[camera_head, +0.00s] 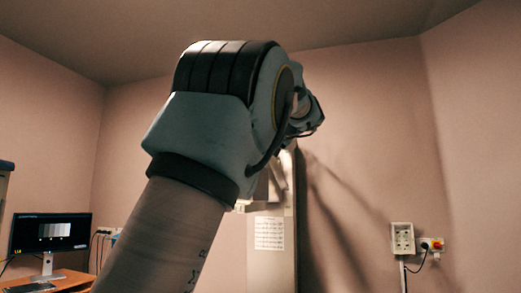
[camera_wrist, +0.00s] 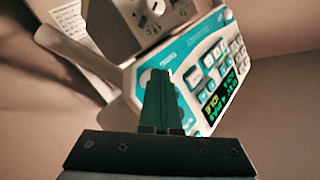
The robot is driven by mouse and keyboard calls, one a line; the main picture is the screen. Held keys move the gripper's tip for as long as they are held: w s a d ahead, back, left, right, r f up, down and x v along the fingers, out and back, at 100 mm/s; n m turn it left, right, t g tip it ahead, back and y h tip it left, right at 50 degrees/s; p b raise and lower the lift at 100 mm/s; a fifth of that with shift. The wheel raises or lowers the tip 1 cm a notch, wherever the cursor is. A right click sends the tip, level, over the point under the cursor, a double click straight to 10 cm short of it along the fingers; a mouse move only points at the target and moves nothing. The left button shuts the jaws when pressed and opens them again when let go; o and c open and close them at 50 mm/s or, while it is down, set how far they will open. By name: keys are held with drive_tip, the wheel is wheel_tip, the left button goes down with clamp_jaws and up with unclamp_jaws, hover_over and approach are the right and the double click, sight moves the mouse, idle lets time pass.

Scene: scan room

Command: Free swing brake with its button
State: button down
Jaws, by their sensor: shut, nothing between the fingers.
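A tilted teal-and-white control panel (camera_wrist: 248,32) fills the right of the wrist view. It has several pale buttons (camera_wrist: 208,60) and a dark display with green and yellow digits (camera_wrist: 222,95). I cannot tell which button frees the swing brake; the lettering is too small. My gripper (camera_wrist: 160,72) is shut and empty, its dark green fingers side by side in front of the panel's left part. They hide some of its face. Whether the fingertips touch the panel cannot be told. In the head view my arm covers the panel.
A grey boxy housing with small fittings (camera_wrist: 150,15) sits above the panel. A pale column (camera_head: 271,270) with a printed sheet (camera_head: 269,233) stands behind my arm. A monitor (camera_head: 48,233) is on a desk at left; wall sockets (camera_head: 403,238) are at right.

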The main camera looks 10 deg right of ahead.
drive_tip(key=shift+s+b, duration=0.1)
drive_tip(key=shift+b, duration=0.2)
drive_tip(key=shift+s+a+b, duration=0.35)
drive_tip(key=shift+s+b, duration=0.25)
drive_tip(key=shift+b, duration=0.15)
drive_tip(key=s+a+b, duration=0.1)
drive_tip(key=s+b, duration=0.1)
drive_tip(key=s+a+b, duration=0.1)
drive_tip(key=s+b, duration=0.1)
drive_tip(key=b, duration=0.1)
drive_tip(key=shift+s+a, duration=0.2)
idle(0.7)
